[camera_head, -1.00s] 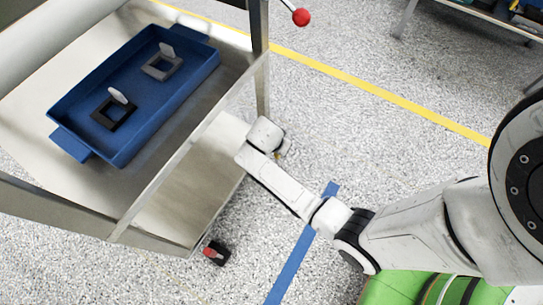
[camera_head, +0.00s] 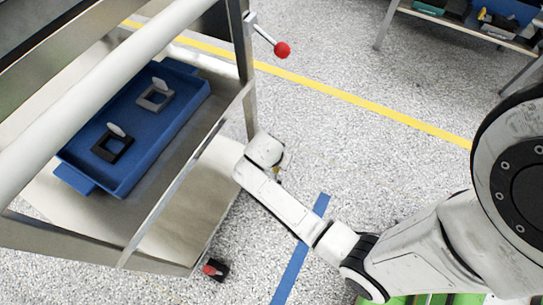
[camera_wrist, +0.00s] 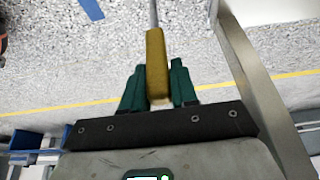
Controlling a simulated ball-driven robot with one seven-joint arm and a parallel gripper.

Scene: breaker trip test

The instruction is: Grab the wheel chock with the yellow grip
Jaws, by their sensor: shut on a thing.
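The yellow grip (camera_wrist: 156,62) of the wheel chock stands between the two green fingers of my gripper (camera_wrist: 157,84) in the wrist view. My gripper is shut on it. A thin grey rod runs on from the grip to the top of that view, and the chock's body is not visible there. In the head view only a small yellowish bit (camera_head: 278,171) shows beside the end of my arm, close to the trolley's post. My fingers are mostly hidden there by my own wrist.
A metal trolley (camera_head: 190,205) stands at left, close to my wrist. Its blue tray (camera_head: 152,145) holds two square frames. A red-knobbed lever (camera_head: 282,49) juts from it. A black block with a red top (camera_head: 216,269) lies by its foot. Speckled floor at right is open.

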